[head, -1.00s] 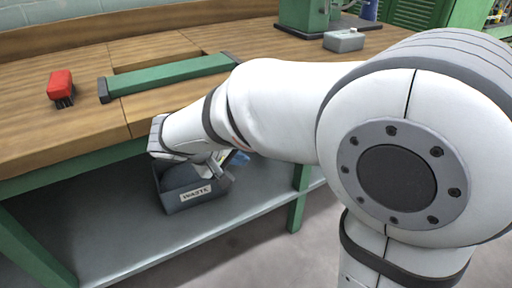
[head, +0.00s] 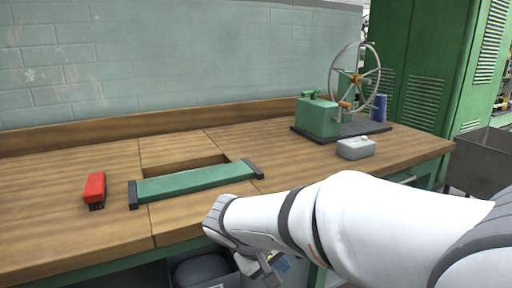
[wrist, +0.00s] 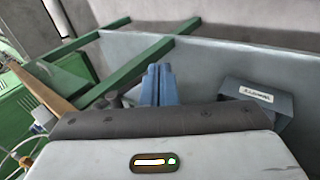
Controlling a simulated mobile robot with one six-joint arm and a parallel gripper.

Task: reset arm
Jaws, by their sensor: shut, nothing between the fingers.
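My gripper (head: 262,270) shows low in the head view, in front of the bench's front edge and below its top. It is shut and holds nothing. My white arm reaches to it from the lower right. In the wrist view, my gripper's dark band and pale housing fill the bottom. The grey waste bin (head: 200,271) sits under the bench, beside and below the gripper, mostly cut off by the head view's lower edge. Its labelled side also shows in the wrist view (wrist: 256,103).
The wooden bench (head: 60,235) carries a red brush (head: 95,188), a green bar (head: 195,183) by a slot, a grey box (head: 356,148) and a green machine with a wheel (head: 320,117). Green bench legs (wrist: 150,62) cross the wrist view. A green cabinet (head: 425,80) stands right.

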